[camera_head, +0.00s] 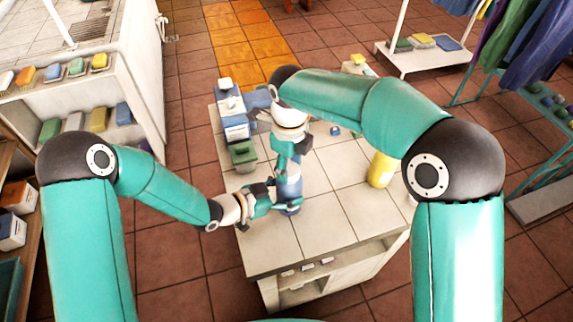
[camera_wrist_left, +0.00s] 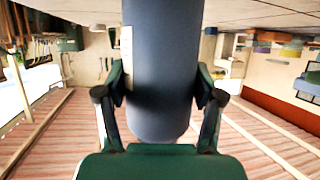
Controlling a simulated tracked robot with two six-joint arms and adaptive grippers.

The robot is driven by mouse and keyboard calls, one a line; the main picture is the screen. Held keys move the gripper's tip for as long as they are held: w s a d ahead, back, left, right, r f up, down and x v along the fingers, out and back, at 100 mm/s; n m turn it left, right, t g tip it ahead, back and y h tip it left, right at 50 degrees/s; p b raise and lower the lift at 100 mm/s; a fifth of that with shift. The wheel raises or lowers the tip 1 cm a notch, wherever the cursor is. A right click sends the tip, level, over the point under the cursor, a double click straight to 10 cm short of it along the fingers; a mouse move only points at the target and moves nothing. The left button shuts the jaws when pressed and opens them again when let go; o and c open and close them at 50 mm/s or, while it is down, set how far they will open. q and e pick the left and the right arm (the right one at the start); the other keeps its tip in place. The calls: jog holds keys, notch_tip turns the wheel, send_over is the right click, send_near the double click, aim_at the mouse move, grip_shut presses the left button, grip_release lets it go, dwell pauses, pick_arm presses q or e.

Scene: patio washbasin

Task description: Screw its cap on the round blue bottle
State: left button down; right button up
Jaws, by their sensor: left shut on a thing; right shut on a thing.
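The round blue bottle (camera_head: 289,186) stands upright on the pale tiled table. It also fills the middle of the left wrist view (camera_wrist_left: 158,70) as a dark blue cylinder with a pale label edge. My left gripper (camera_head: 284,205) is shut around the bottle's lower body from the left, with one finger on each side of it (camera_wrist_left: 160,95). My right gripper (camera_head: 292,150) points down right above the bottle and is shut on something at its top. That is probably the cap, but the fingers hide it, and I cannot tell whether it sits on the neck.
Blue-and-white containers (camera_head: 235,128) and a green tub (camera_head: 243,153) stand along the table's left edge. A yellow bottle (camera_head: 381,170) stands to the right, and a small blue item (camera_head: 335,131) lies farther back. The table's front tiles (camera_head: 320,235) are clear.

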jog(key=o, duration=0.7)
jog(key=shift+r, duration=2.25)
jog(key=shift+c, duration=0.5)
